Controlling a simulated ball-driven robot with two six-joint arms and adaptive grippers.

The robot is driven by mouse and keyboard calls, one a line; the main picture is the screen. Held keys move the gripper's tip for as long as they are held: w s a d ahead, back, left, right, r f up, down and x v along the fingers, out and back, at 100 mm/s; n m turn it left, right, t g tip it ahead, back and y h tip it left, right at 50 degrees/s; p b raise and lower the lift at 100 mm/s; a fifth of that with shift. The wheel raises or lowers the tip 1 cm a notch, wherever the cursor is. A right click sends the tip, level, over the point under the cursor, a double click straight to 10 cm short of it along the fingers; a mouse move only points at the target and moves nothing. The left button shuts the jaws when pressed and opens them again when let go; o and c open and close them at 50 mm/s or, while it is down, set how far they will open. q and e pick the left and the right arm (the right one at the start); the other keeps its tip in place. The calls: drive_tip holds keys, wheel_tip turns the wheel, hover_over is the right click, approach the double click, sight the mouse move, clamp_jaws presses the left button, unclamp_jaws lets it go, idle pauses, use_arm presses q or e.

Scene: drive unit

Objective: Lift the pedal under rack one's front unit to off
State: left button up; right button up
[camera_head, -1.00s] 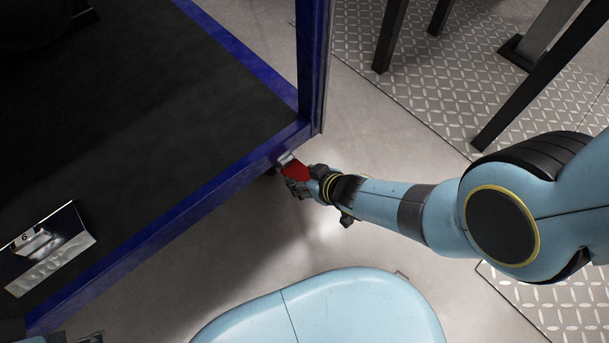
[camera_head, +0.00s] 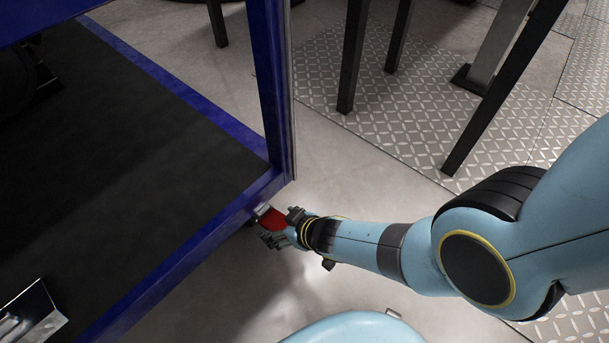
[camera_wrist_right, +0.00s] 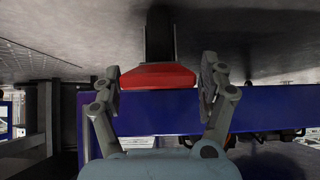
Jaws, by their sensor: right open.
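The red pedal (camera_head: 272,220) sticks out low at the corner of the blue rack frame (camera_head: 190,252), just above the floor. My right gripper (camera_head: 282,227) is at the pedal, with its fingers on either side of the red plate. A dark stem runs from the pedal toward the top of that view. My left gripper is out of view.
The rack's blue corner post (camera_head: 272,90) rises just behind the pedal. Dark table legs (camera_head: 352,55) stand on tread plate (camera_head: 400,120) at the upper right. A shiny metal part (camera_head: 32,318) lies on the dark rack deck. Bare floor (camera_head: 250,290) is clear in front of the rack.

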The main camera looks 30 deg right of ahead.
drive_tip(key=shift+s+d+r, duration=0.1)
drive_tip(key=shift+s+r, duration=0.15)
drive_tip(key=shift+r, duration=0.05)
drive_tip(key=s+d, duration=0.4)
drive_tip(key=s, duration=0.7)
drive_tip(key=shift+s, duration=0.15)
